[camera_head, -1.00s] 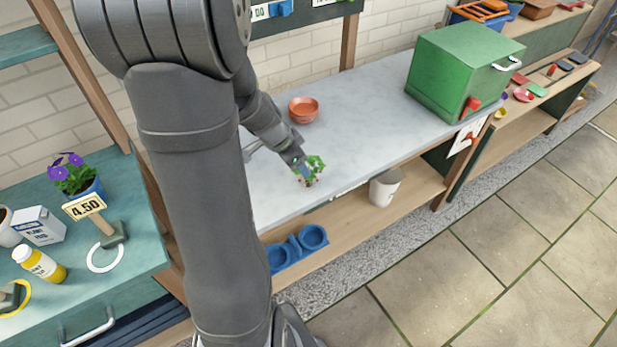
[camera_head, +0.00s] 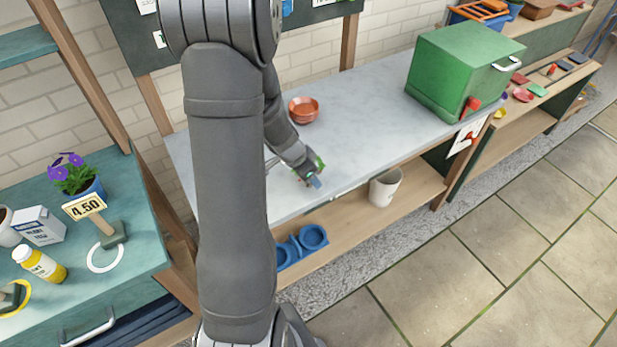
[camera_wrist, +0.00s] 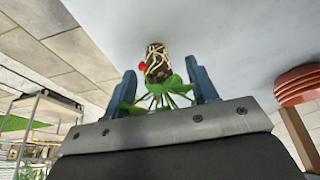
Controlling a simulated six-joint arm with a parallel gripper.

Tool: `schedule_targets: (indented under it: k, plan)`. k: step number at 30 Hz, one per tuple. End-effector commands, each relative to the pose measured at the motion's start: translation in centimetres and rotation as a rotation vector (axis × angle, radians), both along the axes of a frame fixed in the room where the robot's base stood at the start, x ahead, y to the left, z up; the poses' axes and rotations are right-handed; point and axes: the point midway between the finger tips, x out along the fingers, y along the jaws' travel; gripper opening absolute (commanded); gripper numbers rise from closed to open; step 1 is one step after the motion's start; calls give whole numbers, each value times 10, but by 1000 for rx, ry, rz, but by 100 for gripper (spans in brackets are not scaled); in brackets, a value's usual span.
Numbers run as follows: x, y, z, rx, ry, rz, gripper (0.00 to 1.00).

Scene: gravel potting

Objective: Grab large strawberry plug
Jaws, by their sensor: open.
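The strawberry plug shows in the wrist view as a dark root ball (camera_wrist: 158,62) laced with pale roots, with green leaves (camera_wrist: 160,97) and a small red berry beside it. My gripper (camera_wrist: 165,82) is open, with its two blue fingers on either side of the leaves and stems. I cannot tell whether the fingers touch the plant. In the head view my gripper (camera_head: 312,178) is low over the front part of the grey counter (camera_head: 370,110), and only a little green of the plug (camera_head: 319,162) shows behind it.
A terracotta saucer stack (camera_head: 303,109) stands at the back of the counter and also shows in the wrist view (camera_wrist: 298,85). A green box (camera_head: 462,68) stands at the right end. A white pot (camera_head: 385,187) and blue holders (camera_head: 300,245) sit on the shelf below. The counter between is clear.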

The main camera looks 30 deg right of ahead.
Motion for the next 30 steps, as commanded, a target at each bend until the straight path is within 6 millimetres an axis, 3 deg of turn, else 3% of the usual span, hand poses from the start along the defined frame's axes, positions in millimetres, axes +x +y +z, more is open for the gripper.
schedule_targets:
  k: [3, 9, 11, 23, 30]
  plan:
    - [0, 0, 0, 0, 0, 0, 53]
    - [0, 0, 0, 0, 0, -1, 14]
    - [0, 0, 0, 0, 0, -1, 6]
    - [0, 0, 5, -1, -2, -1, 5]
    - [1, -1, 33, -4, -4, -2, 5]
